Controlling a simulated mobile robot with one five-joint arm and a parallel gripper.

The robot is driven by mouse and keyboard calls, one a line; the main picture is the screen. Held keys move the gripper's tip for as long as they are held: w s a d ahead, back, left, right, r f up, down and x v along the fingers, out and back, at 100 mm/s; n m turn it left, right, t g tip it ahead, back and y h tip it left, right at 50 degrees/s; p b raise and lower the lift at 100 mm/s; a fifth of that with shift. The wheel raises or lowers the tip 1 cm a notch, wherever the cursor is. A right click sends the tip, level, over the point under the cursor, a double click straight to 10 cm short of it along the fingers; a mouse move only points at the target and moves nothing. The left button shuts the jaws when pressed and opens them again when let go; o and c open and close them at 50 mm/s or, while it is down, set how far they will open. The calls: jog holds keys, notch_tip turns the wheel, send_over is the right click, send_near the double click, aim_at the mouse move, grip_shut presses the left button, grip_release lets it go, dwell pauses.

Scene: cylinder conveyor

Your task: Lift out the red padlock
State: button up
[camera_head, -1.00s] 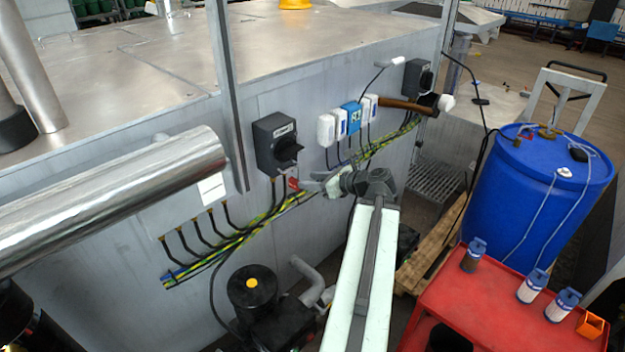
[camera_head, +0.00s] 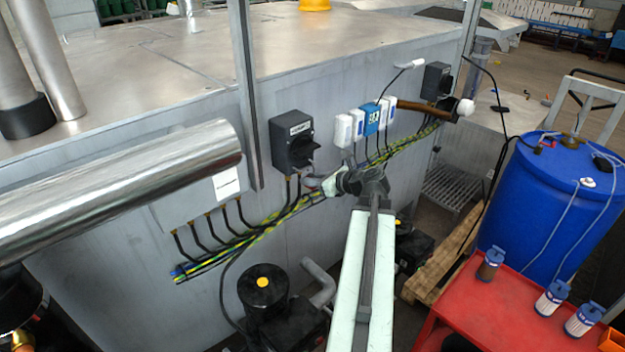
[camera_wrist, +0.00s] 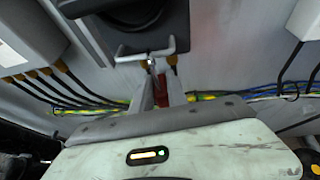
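The red padlock (camera_wrist: 161,92) shows in the wrist view as a small red patch between the two fingers of my gripper (camera_wrist: 161,80). It is below the dark rotary switch (camera_wrist: 135,22), where a pale metal bar or shackle (camera_wrist: 145,54) crosses. I cannot tell whether the fingers touch the padlock. In the head view my gripper (camera_head: 318,183) is just below and right of the black switch box (camera_head: 292,142), close to the machine wall. The padlock is not clearly visible there.
A yellow-green cable bundle (camera_head: 250,237) runs along the wall under the switch. White and blue sockets (camera_head: 370,118) are to its right. A black pump (camera_head: 263,290) stands below. A blue drum (camera_head: 545,205) and a red cart (camera_head: 480,320) stand at the right.

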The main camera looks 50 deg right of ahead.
grip_shut()
jog(key=shift+r+p, duration=1.55)
jog(key=shift+r, duration=0.2)
jog(key=shift+d, duration=0.1)
jog(key=shift+w+r+p, duration=0.1)
jog(key=shift+p, duration=0.2)
